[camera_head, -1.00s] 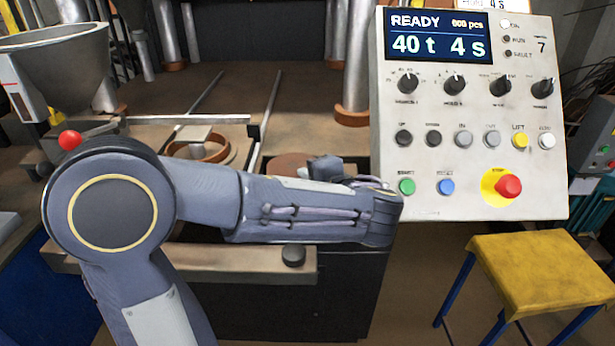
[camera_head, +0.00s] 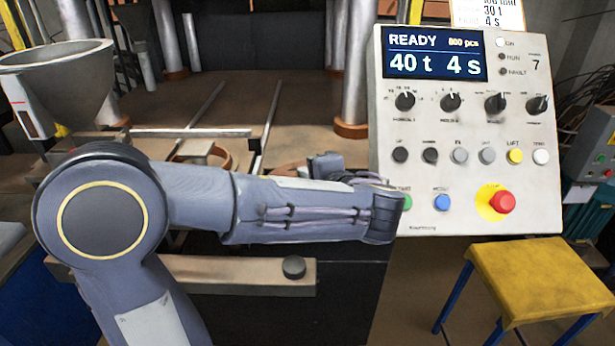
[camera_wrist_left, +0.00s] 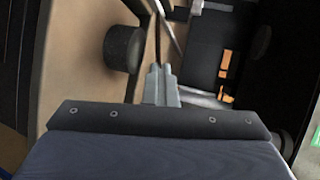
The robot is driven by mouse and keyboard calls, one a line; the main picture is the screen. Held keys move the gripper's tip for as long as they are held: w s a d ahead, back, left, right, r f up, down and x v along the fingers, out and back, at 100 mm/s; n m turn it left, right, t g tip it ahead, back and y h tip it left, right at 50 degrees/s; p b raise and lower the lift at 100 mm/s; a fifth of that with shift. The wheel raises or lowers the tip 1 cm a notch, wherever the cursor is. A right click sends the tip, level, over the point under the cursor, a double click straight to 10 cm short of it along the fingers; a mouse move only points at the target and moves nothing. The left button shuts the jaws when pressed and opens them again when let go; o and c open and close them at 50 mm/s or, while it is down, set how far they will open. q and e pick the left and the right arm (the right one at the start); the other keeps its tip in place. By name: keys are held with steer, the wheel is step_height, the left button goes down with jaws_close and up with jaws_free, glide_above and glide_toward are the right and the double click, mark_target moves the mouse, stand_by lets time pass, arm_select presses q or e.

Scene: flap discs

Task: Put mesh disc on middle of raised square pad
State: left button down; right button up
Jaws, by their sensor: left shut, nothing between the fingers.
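No mesh disc can be made out in either view. A light, square-topped pad (camera_head: 194,148) stands by a brown ring (camera_head: 221,160) behind my left arm, which hides their lower part. I cannot tell if this is the raised square pad. A brown surface (camera_head: 290,169) shows partly just behind my left forearm; its nature is unclear. My left gripper (camera_wrist_left: 160,78) is shut and empty in the left wrist view, its grey fingers together beside a dark round knob (camera_wrist_left: 123,48). Its fingertips cannot be made out in the head view. My right gripper is not in view.
A control panel (camera_head: 460,215) with knobs and a red stop button (camera_head: 502,202) stands right of my left forearm. A beam (camera_head: 235,270) with a black knob (camera_head: 293,267) runs below it. A hopper (camera_head: 60,80) is at left, a yellow stool (camera_head: 545,280) at right.

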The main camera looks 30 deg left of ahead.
arm_select(q)
step_height(320, 180, up, 2)
steer(key=shift+r+p, duration=0.2)
steer(key=shift+p, duration=0.45)
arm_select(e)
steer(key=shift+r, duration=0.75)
